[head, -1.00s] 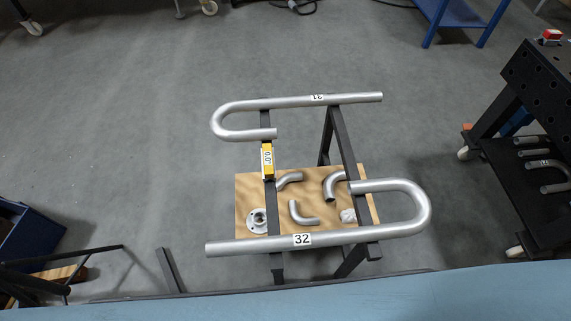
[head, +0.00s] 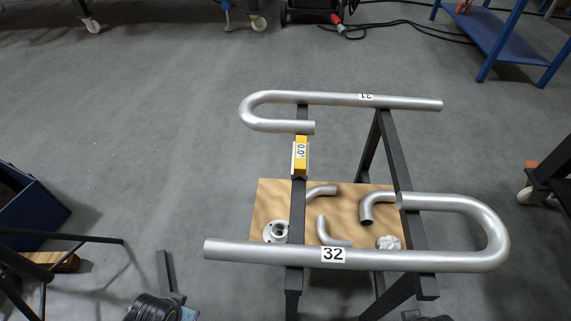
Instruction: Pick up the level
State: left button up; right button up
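The level (head: 300,157) is a small yellow box with a white display reading about 0.0°. It rests on the left dark bar (head: 298,212) of the trestle stand, between the two bent pipes. The far pipe (head: 380,101), labelled 31, ends in a U-bend just beyond the level. The near pipe (head: 270,252), labelled 32, crosses the stand closer to me.
A wooden board (head: 264,200) under the bars holds loose pipe elbows (head: 331,233), a flange (head: 275,232) and a crumpled white piece (head: 389,242). A blue bin (head: 32,215) is at left, a dark cart (head: 552,180) at right, a blue table (head: 505,35) behind.

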aim_at(300, 165)
jog(key=z, duration=0.05)
jog(key=k, duration=0.95)
jog(key=u, duration=0.65)
jog(key=i, duration=0.75)
jog(key=z, duration=1.65)
